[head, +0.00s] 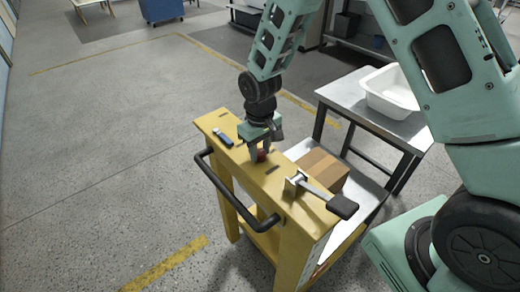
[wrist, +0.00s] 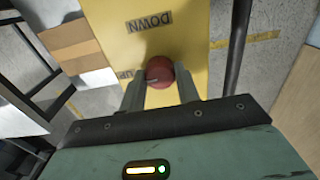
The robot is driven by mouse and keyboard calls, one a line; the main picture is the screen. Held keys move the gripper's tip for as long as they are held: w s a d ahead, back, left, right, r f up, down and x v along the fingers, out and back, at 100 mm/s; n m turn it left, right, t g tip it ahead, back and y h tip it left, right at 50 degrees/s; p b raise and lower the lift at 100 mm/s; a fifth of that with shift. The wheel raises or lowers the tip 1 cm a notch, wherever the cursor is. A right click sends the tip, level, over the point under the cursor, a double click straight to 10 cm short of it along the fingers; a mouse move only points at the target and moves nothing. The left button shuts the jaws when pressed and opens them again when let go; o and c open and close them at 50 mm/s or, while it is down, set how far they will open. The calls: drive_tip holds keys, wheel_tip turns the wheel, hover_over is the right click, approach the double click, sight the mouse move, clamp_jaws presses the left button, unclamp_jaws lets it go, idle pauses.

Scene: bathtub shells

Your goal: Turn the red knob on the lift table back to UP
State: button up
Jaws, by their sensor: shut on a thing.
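The red knob (wrist: 159,72) sits on the yellow top of the lift table (head: 213,121). In the wrist view my gripper (wrist: 160,88) is shut on the knob, with one finger on each side. A pale line shows on the knob's face, slanting toward the lower left. The DOWN label (wrist: 149,22) reads upside down above the knob. The UP label (wrist: 125,74) is left of the knob and partly hidden by a finger. In the head view my gripper (head: 261,155) points straight down and the knob (head: 262,155) shows only partly between the fingers.
A black-handled lever (head: 342,206) and a black push bar (head: 222,188) are on the lift table. A small dark device (head: 222,137) lies on its top. A cardboard box (head: 318,170) is behind it. A side table (head: 350,100) holds a white tub (head: 388,92). Open floor lies left.

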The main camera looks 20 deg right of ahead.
sight(260, 152)
idle(0.3)
drive_tip(key=o, duration=1)
wheel_tip(260, 152, up, 18)
drive_tip(key=b, duration=0.3)
drive_tip(key=shift+f, duration=0.25)
